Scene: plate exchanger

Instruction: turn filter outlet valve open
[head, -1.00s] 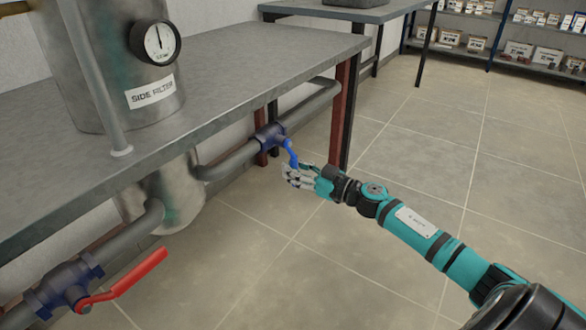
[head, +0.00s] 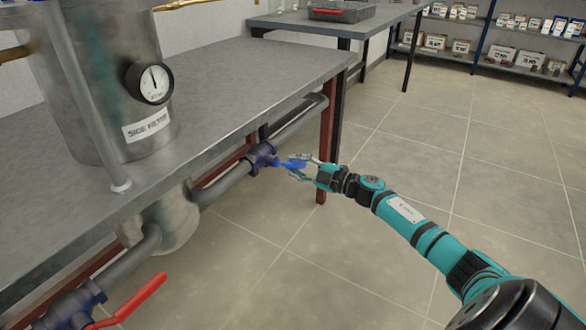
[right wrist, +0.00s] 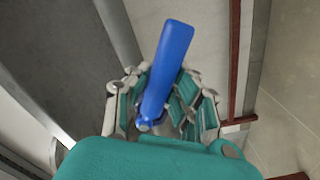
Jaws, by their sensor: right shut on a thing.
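The blue-handled valve (head: 262,156) sits in the grey pipe under the bench, right of the side filter. Its blue lever (head: 293,164) sticks out to the right in the head view, at an angle to the pipe. My right gripper (head: 300,170) is shut on this lever. In the right wrist view the blue lever (right wrist: 166,70) lies between the fingers of the gripper (right wrist: 160,110), and its broad end shows clear. The side filter (head: 112,80) is a metal tank with a label and a dial gauge (head: 153,82). My left gripper is not in view.
A second valve (head: 70,310) with a red lever (head: 130,302) is at the lower left. The grey bench (head: 225,105) overhangs the pipe, and a red bench leg (head: 326,145) stands behind the gripper. The tiled floor at the right is clear.

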